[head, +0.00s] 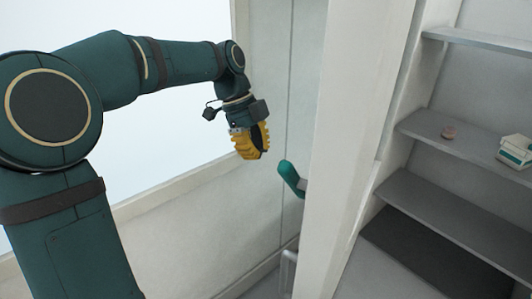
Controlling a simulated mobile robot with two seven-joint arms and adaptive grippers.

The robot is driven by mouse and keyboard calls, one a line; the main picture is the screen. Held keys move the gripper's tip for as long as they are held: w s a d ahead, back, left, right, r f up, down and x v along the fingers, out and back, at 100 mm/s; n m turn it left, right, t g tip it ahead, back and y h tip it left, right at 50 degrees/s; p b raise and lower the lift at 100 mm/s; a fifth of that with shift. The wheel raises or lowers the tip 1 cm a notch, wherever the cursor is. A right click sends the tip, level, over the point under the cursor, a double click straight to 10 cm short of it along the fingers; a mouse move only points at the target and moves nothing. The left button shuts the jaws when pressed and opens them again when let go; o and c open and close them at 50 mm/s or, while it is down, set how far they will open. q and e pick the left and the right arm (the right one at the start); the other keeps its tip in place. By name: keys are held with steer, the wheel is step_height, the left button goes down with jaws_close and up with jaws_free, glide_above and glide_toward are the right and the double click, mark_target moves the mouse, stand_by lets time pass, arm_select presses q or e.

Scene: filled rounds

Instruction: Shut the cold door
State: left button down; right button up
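A tall white door-like panel (350,130) stands nearly edge-on in the middle of the head view, and appears to be the cold door standing open. A teal handle-like piece (290,178) sticks out from its left side. My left gripper (250,142), with yellow ribbed fingers, hangs to the left of the panel, above and left of the teal piece and apart from it in the picture. Nothing shows in its fingers, and their gap cannot be made out from this angle. My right gripper is not in view.
Grey shelves (450,215) lie right of the panel. A pale bar-like handle (286,272) shows low beside the panel. A wall with a bright window (170,110) is behind my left arm.

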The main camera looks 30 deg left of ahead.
arm_select(q)
steer(key=d+f+b, duration=0.1)
steer(key=d+f, duration=0.6)
steer(key=shift+f, duration=0.15)
stand_by(0.3)
